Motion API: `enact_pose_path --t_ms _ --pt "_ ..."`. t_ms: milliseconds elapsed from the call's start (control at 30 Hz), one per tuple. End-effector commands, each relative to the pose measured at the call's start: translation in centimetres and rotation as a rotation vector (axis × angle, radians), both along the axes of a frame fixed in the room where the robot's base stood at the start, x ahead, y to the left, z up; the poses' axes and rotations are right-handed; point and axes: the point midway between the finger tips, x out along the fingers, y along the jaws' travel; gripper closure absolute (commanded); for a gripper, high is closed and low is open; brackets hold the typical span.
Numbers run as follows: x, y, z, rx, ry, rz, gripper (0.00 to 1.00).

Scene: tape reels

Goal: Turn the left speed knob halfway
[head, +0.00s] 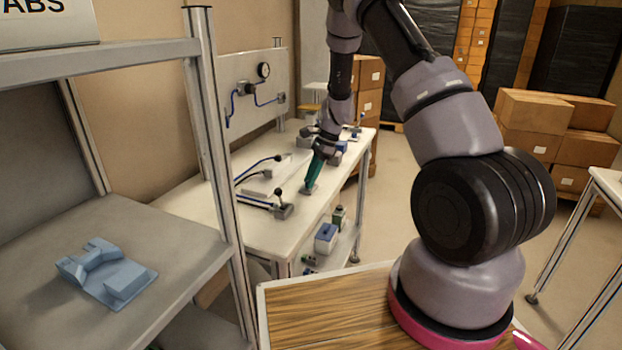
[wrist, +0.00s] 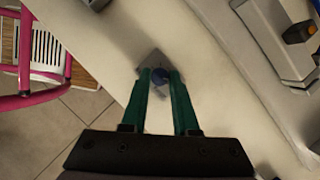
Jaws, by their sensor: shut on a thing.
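My gripper (head: 312,182) reaches down to the white table in the head view. In the wrist view its two teal fingers (wrist: 161,76) are shut on a small dark blue round knob (wrist: 160,77). The knob sits on a small grey plate (wrist: 151,60) near the table edge. The plate also shows below the fingertips in the head view (head: 307,191). The fingers hide the knob's sides, and I cannot tell how far it is turned.
The white table (head: 190,205) also bears grey clamps with black levers (head: 283,211), left of my gripper. A grey block with an orange part (wrist: 300,32) shows in the wrist view. A shelf with a blue part (head: 105,272) stands at the left. Cardboard boxes (head: 540,125) stand behind.

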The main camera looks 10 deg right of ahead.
Motion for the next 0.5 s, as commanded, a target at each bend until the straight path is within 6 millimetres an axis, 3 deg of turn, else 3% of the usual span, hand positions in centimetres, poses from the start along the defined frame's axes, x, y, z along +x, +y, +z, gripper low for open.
enact_pose_path --t_ms 500 --pt "0.49 0.06 0.0 -0.002 -0.002 0.491 1.0"
